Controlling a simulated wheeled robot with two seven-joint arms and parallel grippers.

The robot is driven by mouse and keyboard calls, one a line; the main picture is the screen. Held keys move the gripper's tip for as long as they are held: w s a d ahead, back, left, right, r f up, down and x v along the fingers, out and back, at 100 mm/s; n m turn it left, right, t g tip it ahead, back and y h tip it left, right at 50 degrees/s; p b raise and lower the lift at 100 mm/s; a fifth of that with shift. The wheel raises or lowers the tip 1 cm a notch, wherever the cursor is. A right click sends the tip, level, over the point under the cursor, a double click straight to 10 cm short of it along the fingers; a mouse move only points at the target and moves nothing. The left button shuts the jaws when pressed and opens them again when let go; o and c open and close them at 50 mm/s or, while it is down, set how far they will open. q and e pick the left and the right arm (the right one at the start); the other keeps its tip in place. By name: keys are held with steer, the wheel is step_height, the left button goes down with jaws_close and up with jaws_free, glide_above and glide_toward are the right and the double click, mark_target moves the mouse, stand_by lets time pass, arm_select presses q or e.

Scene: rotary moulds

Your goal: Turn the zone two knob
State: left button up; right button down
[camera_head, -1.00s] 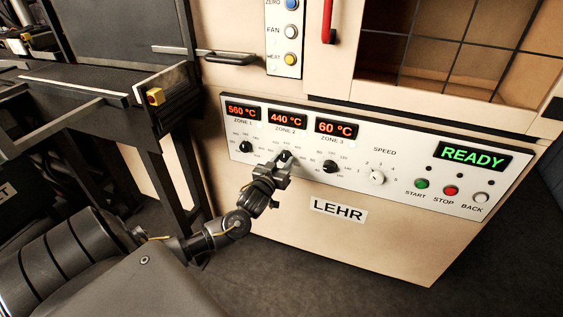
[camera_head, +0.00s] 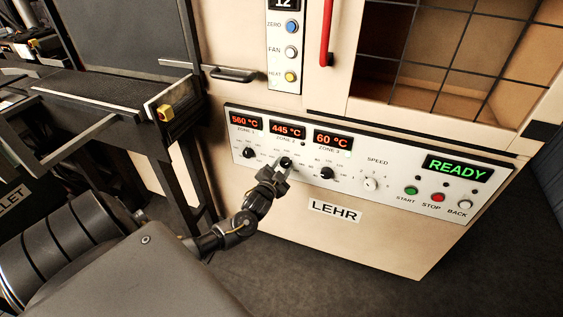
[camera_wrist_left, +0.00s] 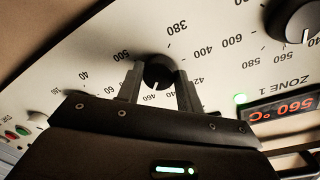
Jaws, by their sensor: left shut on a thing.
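The zone two knob (camera_head: 286,162) is a small black dial on the white control panel, below a red display (camera_head: 287,131) reading 445 °C. My left gripper (camera_head: 283,171) reaches it from below. In the left wrist view the knob (camera_wrist_left: 158,72) sits between the two fingers of my left gripper (camera_wrist_left: 159,88), which are shut on it. Its pointer mark faces down in that view, near the 460 label. My right gripper is not in view.
The zone one knob (camera_head: 248,153) and zone three knob (camera_head: 326,172) stand close on either side. A white speed dial (camera_head: 371,184), start (camera_head: 410,190), stop (camera_head: 438,197) and back (camera_head: 465,205) buttons are farther right. A dark conveyor frame (camera_head: 180,115) stands at left.

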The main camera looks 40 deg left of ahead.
arm_select(q)
steer(key=m+p, duration=0.2)
steer(key=shift+r+m, duration=0.25)
steer(key=shift+m, duration=0.05)
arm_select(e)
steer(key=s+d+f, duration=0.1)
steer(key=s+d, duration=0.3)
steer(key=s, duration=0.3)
arm_select(q)
steer(key=shift+m+p, duration=0.4)
steer(key=m+p, duration=0.2)
steer(key=shift+m+y, duration=0.3)
steer(key=shift+m, duration=0.1)
steer(key=shift+m+g+p, duration=0.3)
steer(key=shift+m+p, duration=0.2)
steer(key=shift+m, duration=0.5)
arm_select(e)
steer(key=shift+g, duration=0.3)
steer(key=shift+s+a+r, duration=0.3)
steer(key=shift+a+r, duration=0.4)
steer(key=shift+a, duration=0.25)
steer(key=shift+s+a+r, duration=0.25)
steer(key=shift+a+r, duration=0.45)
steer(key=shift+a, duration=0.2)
arm_select(q)
steer(key=o, duration=1)
steer(key=shift+f, duration=0.1)
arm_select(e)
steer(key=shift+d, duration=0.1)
